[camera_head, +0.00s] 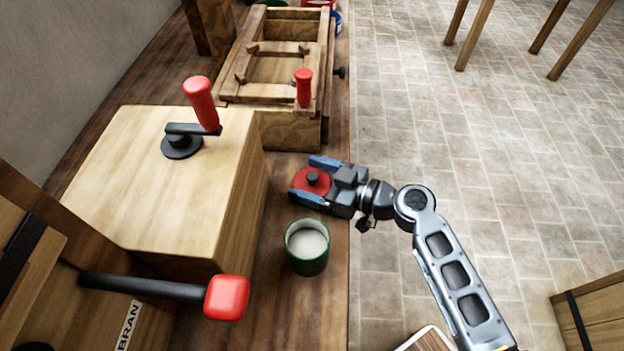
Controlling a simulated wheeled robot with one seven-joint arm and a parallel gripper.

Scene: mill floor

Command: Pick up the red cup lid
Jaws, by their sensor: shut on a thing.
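The red cup lid (301,185) is a round red disc with a dark knob on top. It sits between the two blue-tipped fingers of my gripper (306,181), which is shut on it. I cannot tell whether the lid touches the bench or is held just above it. A green cup (307,255), open at the top with pale contents, stands on the bench just below the gripper in the picture.
A wooden box with a red-handled crank (226,190) stands left of the gripper. A wooden frame machine (290,128) is behind. A red-knobbed lever (227,297) juts out near the cup. The wooden bench (268,325) ends at the tiled floor on the right.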

